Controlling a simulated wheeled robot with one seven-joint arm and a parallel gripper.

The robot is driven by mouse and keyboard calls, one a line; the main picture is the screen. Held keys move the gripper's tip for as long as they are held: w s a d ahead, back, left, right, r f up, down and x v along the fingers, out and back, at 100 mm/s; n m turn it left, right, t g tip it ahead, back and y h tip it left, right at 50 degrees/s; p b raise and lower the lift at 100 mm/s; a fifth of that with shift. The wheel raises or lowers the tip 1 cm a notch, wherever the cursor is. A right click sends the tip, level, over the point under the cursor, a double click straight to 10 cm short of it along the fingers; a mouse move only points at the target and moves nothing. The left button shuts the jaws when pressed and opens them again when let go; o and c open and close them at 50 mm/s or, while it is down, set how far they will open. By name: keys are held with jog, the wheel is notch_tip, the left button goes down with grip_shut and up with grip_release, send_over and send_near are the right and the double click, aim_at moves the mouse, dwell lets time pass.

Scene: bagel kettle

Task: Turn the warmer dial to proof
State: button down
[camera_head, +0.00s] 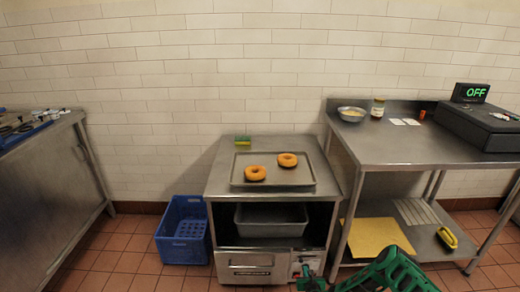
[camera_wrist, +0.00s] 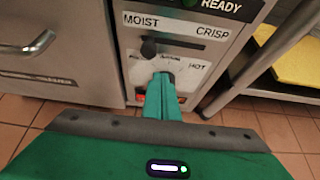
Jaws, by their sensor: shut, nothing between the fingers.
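The steel warmer cabinet (camera_head: 256,190) stands in the middle of the head view, with its control panel (camera_head: 305,262) at the lower right of its front. In the wrist view the dark warmer dial (camera_wrist: 169,75) sits on a white label plate with "HOT" at its right. The other labels are too blurred or covered to read, and the pointer cannot be made out. My green gripper (camera_wrist: 162,82) is shut, its fingertips right at the dial and partly hiding it. Whether they touch it I cannot tell. In the head view my gripper (camera_head: 310,277) is before the panel.
A red switch (camera_wrist: 141,96) is at lower left. A drawer handle (camera_wrist: 28,46) juts out left. A steel table (camera_head: 430,140) stands right. A blue crate (camera_head: 184,230) is on the floor left.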

jog(key=shift+s, duration=2.05)
